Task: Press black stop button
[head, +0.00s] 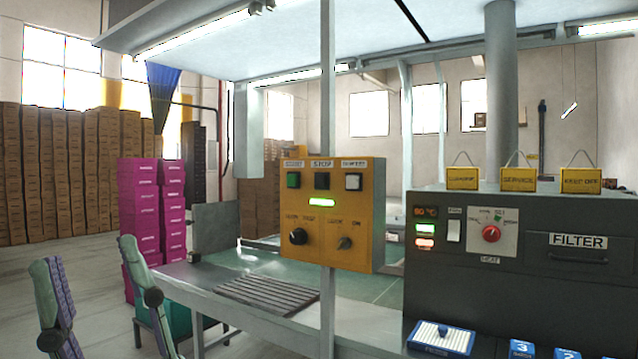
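The black stop button (322,181) sits in the top middle of a yellow control box (357,235), under a label reading STOP. A green button (293,180) is to its left and a white button (353,182) to its right. A green lit indicator (321,202) is just below it. Two black knobs, a left one (298,236) and a right one (344,242), are on the lower part of the box.
A grey vertical post (327,90) runs by the yellow box. A dark machine (470,285) with a red knob stands to the right. A slatted rack (266,294) lies on the bench.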

